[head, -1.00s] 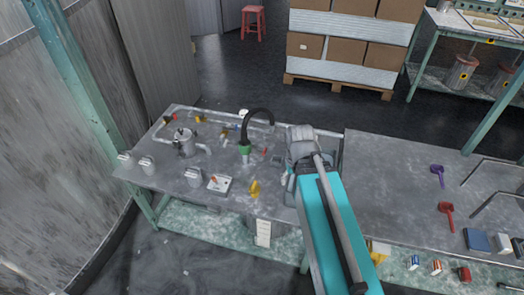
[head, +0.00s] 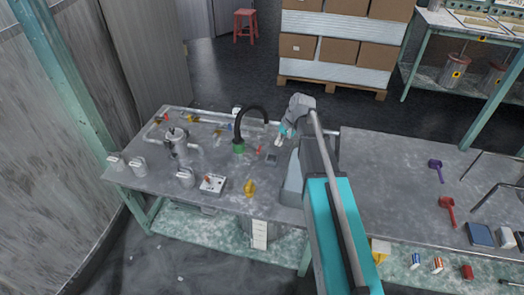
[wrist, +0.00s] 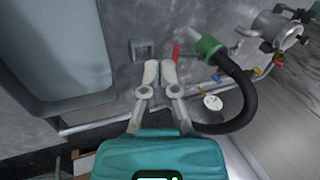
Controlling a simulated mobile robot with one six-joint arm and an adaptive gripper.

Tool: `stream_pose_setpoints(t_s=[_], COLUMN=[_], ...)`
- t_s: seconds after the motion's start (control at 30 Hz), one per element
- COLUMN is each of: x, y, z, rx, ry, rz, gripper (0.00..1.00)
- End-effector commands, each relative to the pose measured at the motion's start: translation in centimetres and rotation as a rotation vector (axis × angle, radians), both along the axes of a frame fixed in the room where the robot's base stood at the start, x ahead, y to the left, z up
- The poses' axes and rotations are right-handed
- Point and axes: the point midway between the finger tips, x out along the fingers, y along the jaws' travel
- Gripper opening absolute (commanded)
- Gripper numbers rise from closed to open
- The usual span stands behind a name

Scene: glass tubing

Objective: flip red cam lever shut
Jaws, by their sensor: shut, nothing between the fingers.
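A small red lever (head: 258,150) stands up from the bench just right of the green coupling (head: 239,148) at the end of a black curved hose (head: 252,110). In the wrist view the red lever (wrist: 176,52) shows just beyond my fingertips, between a grey square block and the green coupling (wrist: 208,46). My gripper (head: 280,138) is above the bench, to the right of the lever in the head view. In the wrist view my gripper (wrist: 160,66) has its pale fingertips close together with nothing held. The fingers appear apart from the lever.
A grey square block (wrist: 142,50) sits beside the lever. The black hose (wrist: 240,98) arches close to my gripper's right in the wrist view. A grey bin (wrist: 62,50) is at left. A metal pot (head: 177,136), pipes and a yellow part (head: 250,188) occupy the bench's left.

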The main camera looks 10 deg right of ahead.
Motion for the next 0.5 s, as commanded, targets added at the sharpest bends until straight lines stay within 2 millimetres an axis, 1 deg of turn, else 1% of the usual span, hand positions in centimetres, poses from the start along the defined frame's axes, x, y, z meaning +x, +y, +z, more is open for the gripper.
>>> stream_pose_setpoints(t_s=[0.03, 0.1, 0.2, 0.33, 0.5], x=[2.2, 4.0, 6.2, 8.0, 8.8], y=[-0.4, -0.7, -1.2, -1.5, -1.8], z=[-0.6, -0.8, -0.9, -1.0, -0.9], rx=[0.025, 0.061, 0.104, 0.142, 0.164], ry=[-0.005, -0.011, -0.019, -0.024, -0.027], rz=[-0.019, -0.046, -0.075, -0.102, -0.118], gripper=[0.0, 0.0, 0.0, 0.0, 0.0])
